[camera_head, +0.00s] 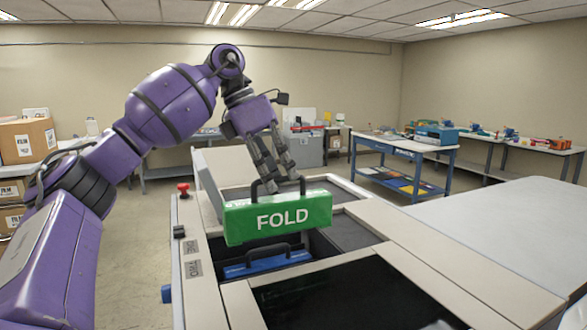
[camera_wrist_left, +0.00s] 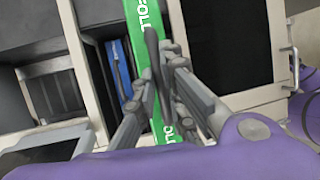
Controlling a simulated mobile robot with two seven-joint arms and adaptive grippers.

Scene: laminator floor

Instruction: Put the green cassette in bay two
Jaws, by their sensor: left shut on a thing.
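The green cassette (camera_head: 278,217), marked FOLD, hangs upright below my left gripper (camera_head: 281,180) in the head view. The gripper is shut on its black handle, which also shows between the fingers in the left wrist view (camera_wrist_left: 152,50). The cassette is above the machine (camera_head: 398,262), apart from the bay openings as far as I can see. Further openings lie behind (camera_head: 343,232) and in front (camera_head: 335,300). I cannot read which is bay two. My right gripper is not in view.
A red button (camera_head: 183,189) and small plates with unclear lettering (camera_head: 194,268) are on the machine's left edge. A wide pale surface (camera_head: 500,225) extends right. A blue cart (camera_head: 400,165) and benches stand behind. Cardboard boxes (camera_head: 27,140) are at far left.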

